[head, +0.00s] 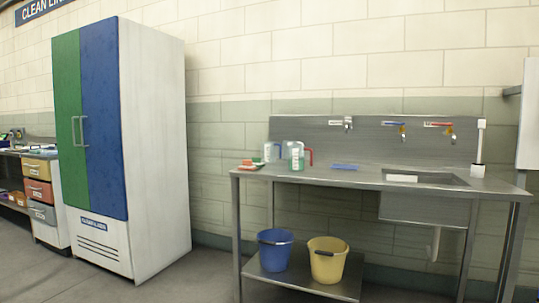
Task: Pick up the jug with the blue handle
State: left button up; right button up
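A group of clear jugs stands on the left part of the steel sink table (345,178). The jug at the front right (297,158) has a red handle and a green lower part. Just left of it is another clear jug (271,152), partly overlapped; a bluish edge between the two may be a blue handle, but it is too small to tell. Neither of my grippers is in view.
Red and green items (247,165) lie left of the jugs, and a blue item (345,167) lies right of them. A sink (428,179) is at the right. Blue (274,250) and yellow (326,262) buckets stand on the lower shelf. A tall cabinet (155,150) stands left; floor between is clear.

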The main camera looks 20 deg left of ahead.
aim_at(268, 148)
jog(key=u, duration=0.35)
jog(key=i+j+u, duration=0.6)
jog(key=i, duration=0.15)
jog(key=i+j+u, duration=0.1)
jog(key=i+u, duration=0.2)
jog(key=i, duration=0.1)
